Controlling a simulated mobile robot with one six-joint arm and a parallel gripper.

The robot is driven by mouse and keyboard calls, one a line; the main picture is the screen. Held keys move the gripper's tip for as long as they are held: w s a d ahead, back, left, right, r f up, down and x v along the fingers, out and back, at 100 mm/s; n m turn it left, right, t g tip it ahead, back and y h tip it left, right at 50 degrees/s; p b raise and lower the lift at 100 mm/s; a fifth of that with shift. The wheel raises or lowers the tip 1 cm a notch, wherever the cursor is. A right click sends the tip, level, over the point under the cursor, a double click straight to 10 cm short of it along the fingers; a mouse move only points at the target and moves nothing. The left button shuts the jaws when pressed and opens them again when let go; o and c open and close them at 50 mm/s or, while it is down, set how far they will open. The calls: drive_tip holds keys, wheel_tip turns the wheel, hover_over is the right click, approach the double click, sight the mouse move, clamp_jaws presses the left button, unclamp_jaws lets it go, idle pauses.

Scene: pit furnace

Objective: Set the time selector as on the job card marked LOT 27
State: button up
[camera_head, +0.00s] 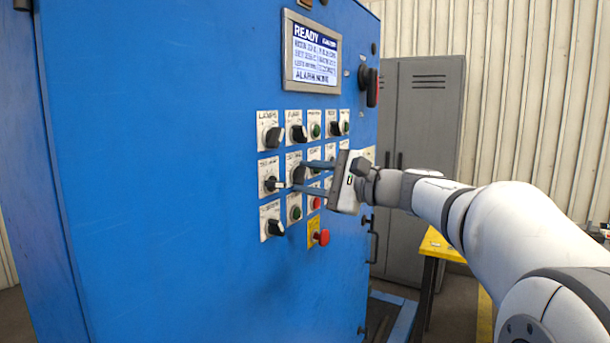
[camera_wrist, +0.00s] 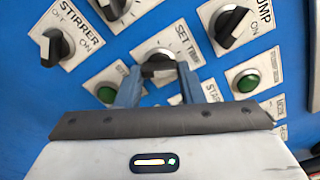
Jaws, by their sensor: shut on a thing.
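The time selector is a black knob with a pale mark on a white plate labelled SET TIME, on the blue panel. In the wrist view the selector (camera_wrist: 158,62) sits between the two fingers of my gripper (camera_wrist: 158,73), which is shut on it. The fingers hide its sides, and I cannot read the scale marks around it. In the head view my gripper (camera_head: 299,175) reaches in from the right, with its fingertips at the selector (camera_head: 293,167) in the panel's middle row. No job card marked LOT 27 can be made out in either view.
A STIRRER knob (camera_wrist: 53,46) and a PUMP knob (camera_wrist: 232,25) flank the selector, with green buttons (camera_wrist: 247,82) nearby. A red stop button (camera_head: 321,237) juts out below. A display (camera_head: 315,52) reads READY above. A grey locker (camera_head: 420,120) and yellow table (camera_head: 437,244) stand right.

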drive_tip(key=shift+d+f+m, duration=0.1)
drive_tip(key=shift+f+m, duration=0.05)
drive_tip(key=shift+m, duration=0.15)
drive_tip(key=o, duration=0.8)
drive_tip(key=shift+d, duration=0.15)
drive_tip(key=shift+c, duration=0.2)
drive_tip(key=shift+o, duration=1.1)
drive_tip(key=b+v, duration=0.1)
drive_tip(key=v, duration=0.6)
drive_tip(key=shift+s+d, duration=0.2)
drive_tip(key=shift+d, duration=0.1)
drive_tip(key=shift+a, duration=0.1)
